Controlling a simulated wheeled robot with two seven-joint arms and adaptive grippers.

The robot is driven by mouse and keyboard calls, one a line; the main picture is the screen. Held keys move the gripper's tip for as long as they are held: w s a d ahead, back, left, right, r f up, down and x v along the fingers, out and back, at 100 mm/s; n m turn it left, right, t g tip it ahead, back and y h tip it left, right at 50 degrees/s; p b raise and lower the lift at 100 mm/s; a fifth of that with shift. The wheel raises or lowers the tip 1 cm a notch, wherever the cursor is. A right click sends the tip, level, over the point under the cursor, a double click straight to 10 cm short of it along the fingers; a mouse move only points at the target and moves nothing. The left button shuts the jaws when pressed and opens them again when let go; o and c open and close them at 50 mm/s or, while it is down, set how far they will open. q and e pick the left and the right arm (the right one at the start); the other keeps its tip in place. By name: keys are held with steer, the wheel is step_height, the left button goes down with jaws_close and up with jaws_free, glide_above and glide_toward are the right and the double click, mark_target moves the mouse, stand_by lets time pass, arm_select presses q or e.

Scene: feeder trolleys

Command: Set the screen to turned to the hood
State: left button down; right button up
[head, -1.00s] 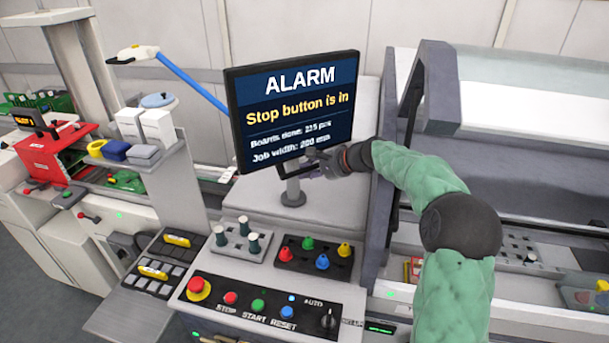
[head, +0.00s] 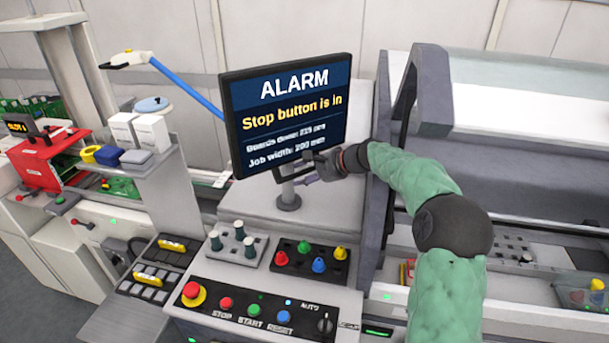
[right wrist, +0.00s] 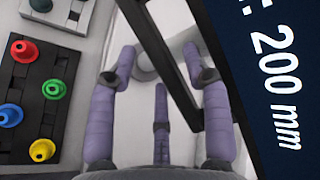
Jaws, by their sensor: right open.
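The screen (head: 292,85) stands on a short post with a round foot (head: 289,202) on the light machine top. Its lit face, with "ALARM" and "Stop button is in", points towards me. The hood (head: 540,90) is to its right. My right gripper (head: 312,168) is at the screen's lower right edge, by a dark handle bar. In the right wrist view the purple fingers (right wrist: 158,75) are spread, and the dark handle bar (right wrist: 165,60) runs slantwise between them in the picture. Whether they touch it I cannot tell. The screen's face fills the right side there. My left gripper is out of view.
Below the screen lie a block with coloured knobs (head: 312,259), a block with dark pegs (head: 233,245) and a button panel (head: 255,306) with a red stop button. A dark upright frame (head: 405,130) stands close right of the screen. Shelves with boxes are at left.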

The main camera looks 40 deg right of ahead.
steer(key=v, duration=1.2)
